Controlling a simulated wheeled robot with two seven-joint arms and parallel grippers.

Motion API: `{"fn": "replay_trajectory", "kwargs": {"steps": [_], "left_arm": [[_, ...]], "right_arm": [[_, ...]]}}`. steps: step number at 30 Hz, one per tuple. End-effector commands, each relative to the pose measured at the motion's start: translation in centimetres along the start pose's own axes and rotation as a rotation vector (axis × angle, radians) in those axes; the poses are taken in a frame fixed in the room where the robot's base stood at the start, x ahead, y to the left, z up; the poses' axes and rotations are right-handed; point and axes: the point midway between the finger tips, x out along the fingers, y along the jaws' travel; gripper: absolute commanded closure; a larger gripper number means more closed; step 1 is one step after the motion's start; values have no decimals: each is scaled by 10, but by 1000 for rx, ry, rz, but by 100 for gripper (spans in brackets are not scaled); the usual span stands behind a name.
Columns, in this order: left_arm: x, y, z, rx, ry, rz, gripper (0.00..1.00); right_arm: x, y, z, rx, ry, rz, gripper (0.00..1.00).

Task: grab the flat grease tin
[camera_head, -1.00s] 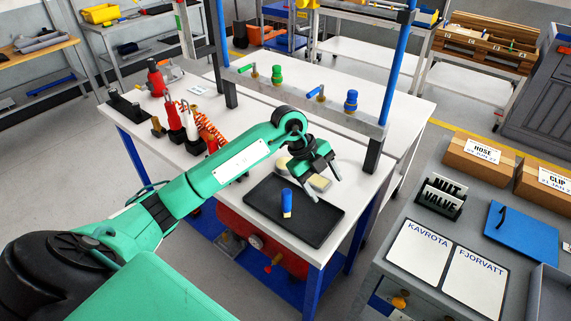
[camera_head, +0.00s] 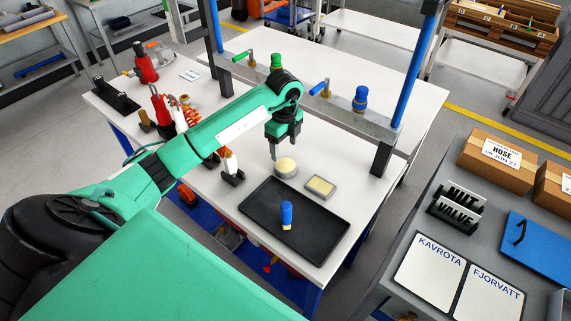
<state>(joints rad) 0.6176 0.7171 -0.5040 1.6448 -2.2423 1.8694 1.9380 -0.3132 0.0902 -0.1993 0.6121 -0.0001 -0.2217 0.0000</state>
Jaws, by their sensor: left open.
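A round tin with a pale cream top (camera_head: 286,166) stands on the white table, behind the black tray. A low, flat rectangular tin with a pale yellow top (camera_head: 320,187) lies to its right, apart from it. No label shows which tin holds grease. My left gripper (camera_head: 285,151) points down, open and empty, just above and behind the round tin. One finger shows at the round tin's left; I cannot tell if it touches. My right gripper is not in view.
A dark holder with a white-bodied bottle (camera_head: 231,166) stands left of the tins. A grey rail with blue posts (camera_head: 362,124) crosses behind. Red and white bottles stand further left.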

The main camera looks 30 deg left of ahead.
Motion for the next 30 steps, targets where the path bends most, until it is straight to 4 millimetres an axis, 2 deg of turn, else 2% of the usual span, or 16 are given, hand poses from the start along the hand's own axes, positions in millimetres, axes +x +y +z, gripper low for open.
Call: {"fn": "replay_trajectory", "kwargs": {"steps": [2, 5, 10, 14, 19, 27, 28, 30], "left_arm": [[12, 0, -1, -1, 1, 2, 32], [22, 0, 0, -1, 2, 1, 32], [32, 0, -1, 0, 1, 2, 32], [51, -1, -3, 0, 3, 3, 32], [74, -2, -3, 0, 2, 1, 32], [79, -2, -3, 1, 0, -1, 32], [79, -2, -3, 1, 0, -1, 34], [79, -2, -3, 1, 0, -1, 48]], "right_arm": [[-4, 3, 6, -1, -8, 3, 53], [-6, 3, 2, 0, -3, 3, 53], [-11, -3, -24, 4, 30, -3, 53], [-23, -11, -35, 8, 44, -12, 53], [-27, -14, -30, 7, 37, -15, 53], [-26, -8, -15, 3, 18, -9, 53], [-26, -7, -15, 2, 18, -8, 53], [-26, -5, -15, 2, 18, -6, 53]]}}
